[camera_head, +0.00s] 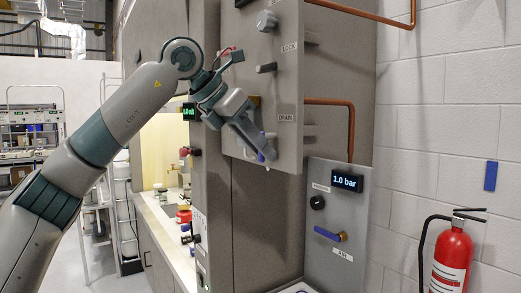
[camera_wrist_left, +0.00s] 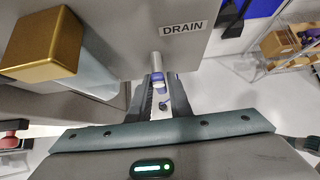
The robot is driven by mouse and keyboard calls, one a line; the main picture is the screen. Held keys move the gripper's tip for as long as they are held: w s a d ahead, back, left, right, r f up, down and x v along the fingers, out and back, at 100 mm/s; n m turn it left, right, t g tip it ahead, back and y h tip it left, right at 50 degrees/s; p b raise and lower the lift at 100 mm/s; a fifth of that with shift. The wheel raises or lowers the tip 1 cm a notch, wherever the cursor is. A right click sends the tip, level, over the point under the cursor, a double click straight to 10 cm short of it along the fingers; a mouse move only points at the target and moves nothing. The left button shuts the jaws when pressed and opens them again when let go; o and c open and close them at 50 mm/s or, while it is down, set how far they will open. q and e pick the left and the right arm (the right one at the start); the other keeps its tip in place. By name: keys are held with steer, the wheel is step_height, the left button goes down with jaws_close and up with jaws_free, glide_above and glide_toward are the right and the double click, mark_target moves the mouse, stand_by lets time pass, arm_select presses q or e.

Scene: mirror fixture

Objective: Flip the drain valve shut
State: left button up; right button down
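The panel's DRAIN label (camera_head: 286,118) also shows in the wrist view (camera_wrist_left: 183,28). A brass block (camera_head: 254,101), apparently the drain valve's body, sits left of the label and looms large in the wrist view (camera_wrist_left: 42,45). My left gripper (camera_head: 259,150) reaches down beside the panel's lower edge. In the wrist view its fingers (camera_wrist_left: 161,92) straddle a slim purple-blue part (camera_wrist_left: 158,78), apparently the valve's lever, with a grey rod end past the tips. Whether they press on it is unclear. My right gripper is not in view.
A lower panel (camera_head: 340,205) carries a 1.0 bar display, a black knob and a blue AIR lever (camera_head: 328,234). A copper pipe (camera_head: 350,130) runs between the panels. A fire extinguisher (camera_head: 452,262) stands at right. A cluttered bench (camera_head: 165,225) lies behind at left.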

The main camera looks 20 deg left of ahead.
arm_select(q)
steer(key=shift+o, duration=0.8)
